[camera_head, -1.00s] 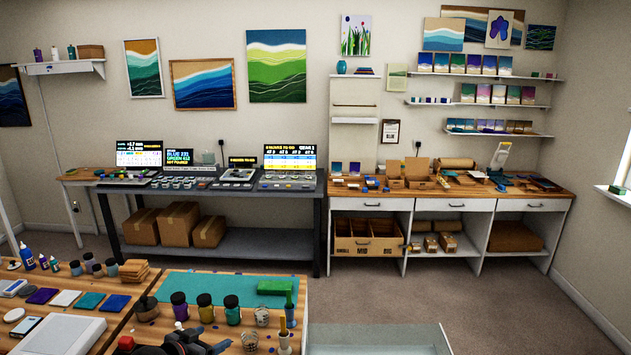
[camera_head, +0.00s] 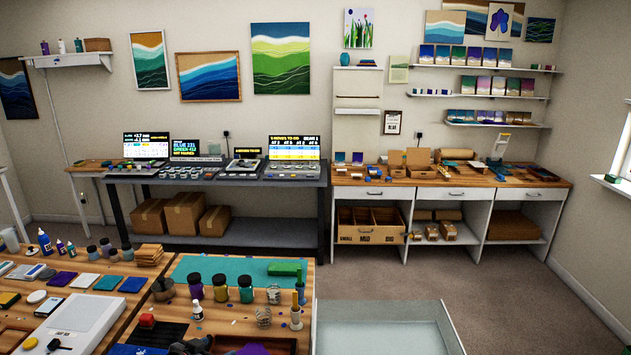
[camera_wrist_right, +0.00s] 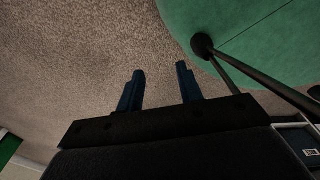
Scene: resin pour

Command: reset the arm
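My right gripper (camera_wrist_right: 160,70) shows in the right wrist view. Its two dark blue fingers stand apart with nothing between them, so it is open and empty. Beyond the fingers is speckled carpet (camera_wrist_right: 75,60). A green rounded surface (camera_wrist_right: 265,35) with dark rods across it fills the upper right of that view, apart from the fingertips.
A wooden worktable (camera_head: 150,300) at the lower left holds bottles, cups and a teal mat (camera_head: 215,268). A pale glass-like box (camera_head: 385,335) stands right of it. A dark bench (camera_head: 250,182) with screens and a wooden counter (camera_head: 430,180) line the wall. Carpet between is clear.

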